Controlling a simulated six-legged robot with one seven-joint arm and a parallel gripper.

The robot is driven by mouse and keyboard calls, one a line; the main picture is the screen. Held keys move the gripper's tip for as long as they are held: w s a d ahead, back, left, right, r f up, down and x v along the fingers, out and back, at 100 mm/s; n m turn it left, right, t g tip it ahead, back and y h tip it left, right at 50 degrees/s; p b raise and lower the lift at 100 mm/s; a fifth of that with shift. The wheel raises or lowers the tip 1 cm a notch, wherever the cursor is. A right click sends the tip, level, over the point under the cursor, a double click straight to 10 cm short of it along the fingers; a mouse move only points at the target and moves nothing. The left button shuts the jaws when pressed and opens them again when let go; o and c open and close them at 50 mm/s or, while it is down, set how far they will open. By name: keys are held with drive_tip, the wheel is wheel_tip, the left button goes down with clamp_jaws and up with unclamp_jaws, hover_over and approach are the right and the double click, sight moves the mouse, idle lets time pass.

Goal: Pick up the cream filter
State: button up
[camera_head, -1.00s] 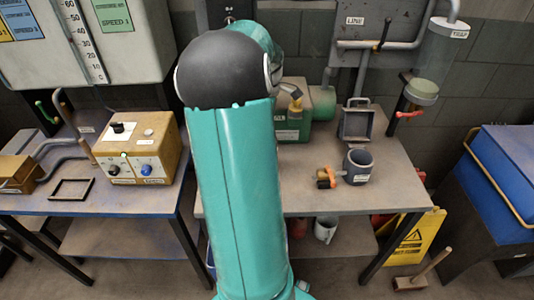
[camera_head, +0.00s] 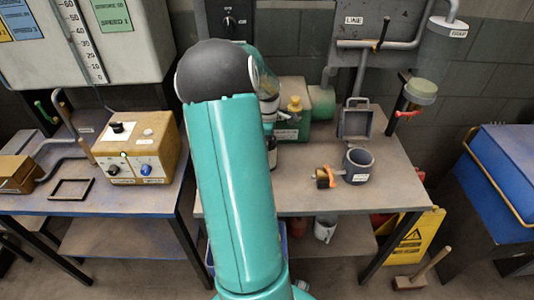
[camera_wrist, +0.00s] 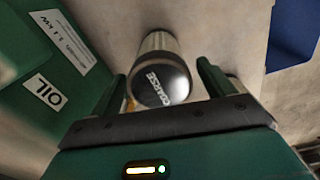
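In the wrist view, a pale, shiny cylinder (camera_wrist: 160,43) with a black end cap lettered COARSE lies ahead of my gripper (camera_wrist: 161,70). It may be the cream filter; its side looks greyish cream in this light. The two dark green fingers are open, one on each side of the cap, with gaps visible. The cylinder does not look gripped. In the head view, my arm hides most of the gripper and the bench area around it. A small dark shape (camera_head: 272,158) shows at the arm's right edge; I cannot tell what it is.
A green OIL box (camera_wrist: 45,75) is close on the left in the wrist view. On the right bench (camera_head: 310,195) are a grey cup (camera_head: 358,167), an orange-handled valve (camera_head: 325,177) and a grey frame (camera_head: 356,120). A yellow control box (camera_head: 138,147) stands on the left bench.

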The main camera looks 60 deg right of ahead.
drive_tip(key=c, duration=1.3)
drive_tip(key=shift+r, duration=0.1)
drive_tip(key=shift+w+r, duration=0.1)
drive_tip(key=shift+r, duration=0.45)
wheel_tip(320, 180, up, 2)
drive_tip(key=shift+r, duration=0.1)
drive_tip(key=s+a+r, duration=0.6)
drive_tip(key=a, duration=0.1)
drive_tip(key=s+a+r, duration=0.3)
drive_tip(key=a, duration=0.1)
drive_tip(key=shift+r, duration=0.25)
